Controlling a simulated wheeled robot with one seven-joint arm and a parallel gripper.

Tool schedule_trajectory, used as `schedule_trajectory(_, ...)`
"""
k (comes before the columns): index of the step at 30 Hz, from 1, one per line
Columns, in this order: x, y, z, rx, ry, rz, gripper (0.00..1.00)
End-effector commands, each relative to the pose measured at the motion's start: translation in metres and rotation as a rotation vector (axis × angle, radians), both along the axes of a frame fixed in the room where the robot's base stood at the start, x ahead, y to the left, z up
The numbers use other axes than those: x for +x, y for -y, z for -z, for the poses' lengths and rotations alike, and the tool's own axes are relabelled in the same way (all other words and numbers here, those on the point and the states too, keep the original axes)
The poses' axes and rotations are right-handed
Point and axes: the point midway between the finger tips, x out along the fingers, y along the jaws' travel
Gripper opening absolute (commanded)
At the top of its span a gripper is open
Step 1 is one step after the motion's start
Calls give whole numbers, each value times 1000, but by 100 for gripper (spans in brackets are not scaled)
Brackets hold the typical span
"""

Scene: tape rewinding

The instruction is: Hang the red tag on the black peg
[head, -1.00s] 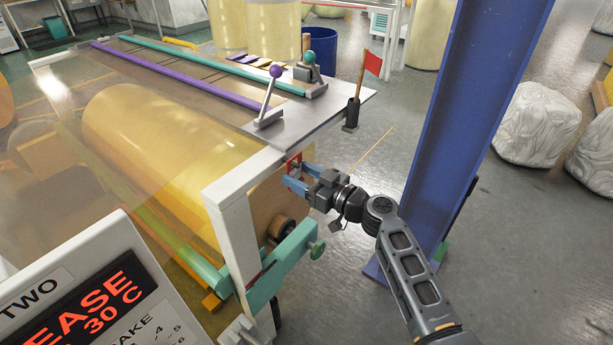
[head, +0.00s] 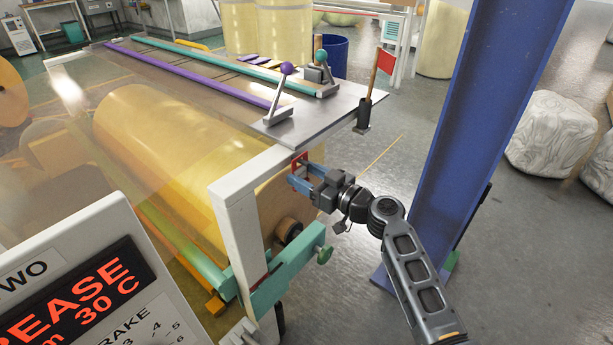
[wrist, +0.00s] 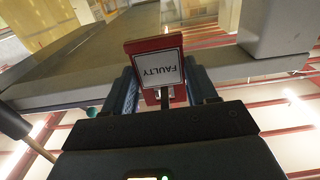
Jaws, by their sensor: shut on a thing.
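The red tag (head: 300,158) is a small plate held upright at the front corner of the machine's top. In the wrist view its red border (wrist: 150,44) frames a white label reading "FAULTY" upside down. My gripper (head: 302,178) has blue fingers and is shut on the tag's lower part. In the wrist view my gripper (wrist: 165,95) has a finger on each side of the tag. The tag is just off the pale frame's end. I cannot clearly make out the black peg; a dark strip beside the tag in the wrist view may be a finger or a peg.
The pale machine frame (head: 240,225) and yellow roll (head: 150,140) lie left of my gripper. A green clamp bar (head: 275,285) is below. A black holder (head: 363,112) with a red flag (head: 387,62) stands at the top's corner. A blue column (head: 480,130) rises at right.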

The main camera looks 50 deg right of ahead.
Motion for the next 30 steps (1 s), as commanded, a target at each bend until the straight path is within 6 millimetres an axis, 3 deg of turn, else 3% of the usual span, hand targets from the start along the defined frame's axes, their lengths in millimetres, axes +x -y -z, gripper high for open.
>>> schedule_trajectory(9,0,0,0,0,0,0,29)
schedule_trajectory(10,0,0,0,0,0,0,60)
schedule_trajectory(18,0,0,0,0,0,0,86)
schedule_trajectory(26,-1,0,1,0,0,0,87)
schedule_trajectory(30,-12,0,3,1,-1,1,87)
